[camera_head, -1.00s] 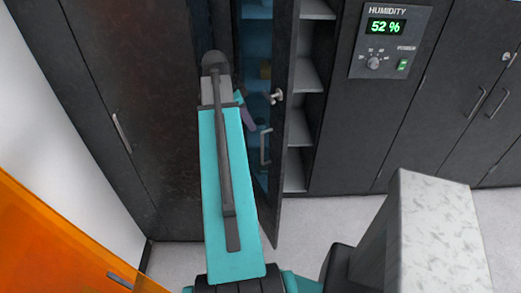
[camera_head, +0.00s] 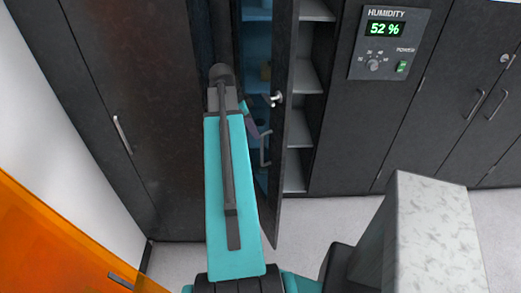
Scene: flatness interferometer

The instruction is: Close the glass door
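The glass door (camera_head: 284,110) of the dark cabinet stands open, swung out toward me and seen at a steep angle. It has a dark frame, bluish glass, a silver knob-like lock (camera_head: 276,99) and a pale bar handle (camera_head: 265,150). My teal and grey arm reaches up at the left of the door and covers part of the view. My gripper (camera_head: 257,132) shows only as a small, dim, greyish-purple shape beside the upper end of the handle. Its fingers are too unclear to tell whether they are open, or whether they touch the handle.
Open shelves (camera_head: 296,130) show to the right of the door. A humidity panel (camera_head: 388,42) reads 52 %. Closed dark cabinets stand on both sides. A pale speckled block (camera_head: 430,235) is at the lower right, and an orange translucent panel (camera_head: 50,245) at the lower left.

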